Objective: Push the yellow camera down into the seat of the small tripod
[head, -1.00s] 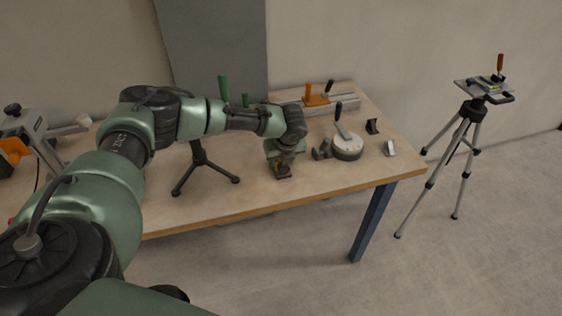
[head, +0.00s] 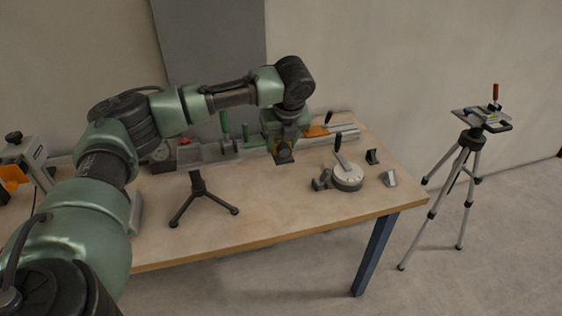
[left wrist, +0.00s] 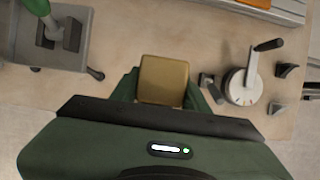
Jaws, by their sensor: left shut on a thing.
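The yellow camera (head: 284,153) hangs from my left gripper (head: 283,141), raised above the workbench. In the left wrist view the yellow camera (left wrist: 163,80) sits between the two green fingers of my left gripper (left wrist: 160,90), which is shut on it. The small tripod (head: 198,186) stands upright on the bench to the left of the camera, on black spread legs. Its grey seat (head: 207,152) with a green lever (head: 225,122) is on top. The seat also shows at the upper left of the left wrist view (left wrist: 47,52). The camera is apart from the seat. My right gripper is out of view.
A round grey fixture with a black-handled lever (head: 348,176) and small angled blocks (head: 372,157) stand right of the camera. Grey rails with an orange clamp (head: 317,131) lie behind. A tall tripod (head: 467,140) stands on the floor at right. The front bench (head: 270,210) is clear.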

